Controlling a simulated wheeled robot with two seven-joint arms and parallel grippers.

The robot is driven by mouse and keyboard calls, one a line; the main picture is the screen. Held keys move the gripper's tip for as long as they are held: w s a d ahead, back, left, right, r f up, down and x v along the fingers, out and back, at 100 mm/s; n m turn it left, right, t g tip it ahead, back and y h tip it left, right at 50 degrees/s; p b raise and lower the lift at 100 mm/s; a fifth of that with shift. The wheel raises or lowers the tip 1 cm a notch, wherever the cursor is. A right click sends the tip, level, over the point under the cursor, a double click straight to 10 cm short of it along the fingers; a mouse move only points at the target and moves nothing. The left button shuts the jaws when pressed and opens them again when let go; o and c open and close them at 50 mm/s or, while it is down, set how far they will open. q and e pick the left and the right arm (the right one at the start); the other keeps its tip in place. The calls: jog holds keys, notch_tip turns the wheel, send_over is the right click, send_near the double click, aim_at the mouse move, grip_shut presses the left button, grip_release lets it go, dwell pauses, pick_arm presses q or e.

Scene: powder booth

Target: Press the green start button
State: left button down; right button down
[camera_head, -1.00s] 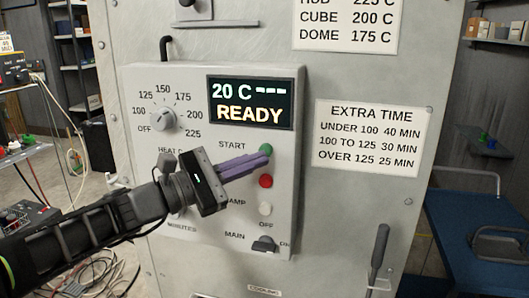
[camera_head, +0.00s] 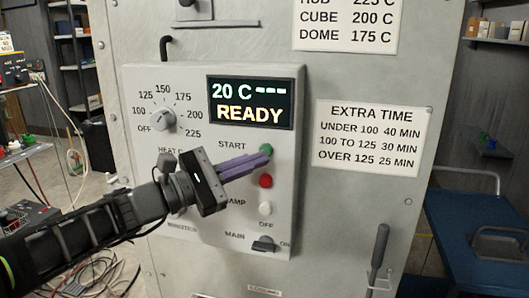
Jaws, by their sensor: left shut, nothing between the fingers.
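The green start button (camera_head: 266,149) is on the grey control panel (camera_head: 188,88), right of the word START and below the display (camera_head: 251,103), which reads 20 C and READY. My left gripper (camera_head: 268,157) is shut, with its purple fingers together and nothing between them. Its fingertips are at the lower edge of the green button and cover part of it. I cannot tell whether they touch it. My right gripper is not in view.
A red button (camera_head: 265,181) sits just below the fingertips, with a white button (camera_head: 265,208) under it. A black main switch (camera_head: 264,243) and a temperature dial (camera_head: 163,117) are on the same panel. A door handle (camera_head: 379,246) sticks out at lower right. A blue cart (camera_head: 465,225) stands at right.

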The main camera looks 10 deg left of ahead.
pick_arm(q)
jog(key=shift+w, duration=0.15)
dwell(0.3)
jog(key=shift+w, duration=0.3)
jog(key=shift+w, duration=0.45)
dwell(0.6)
jog(key=shift+s, duration=0.1)
jog(key=shift+s+b, duration=0.6)
jog(key=shift+s, duration=0.2)
jog(key=s+b, duration=0.1)
jog(key=s, duration=0.4)
jog(key=shift+a+b, duration=0.15)
jog(key=shift+b, duration=0.15)
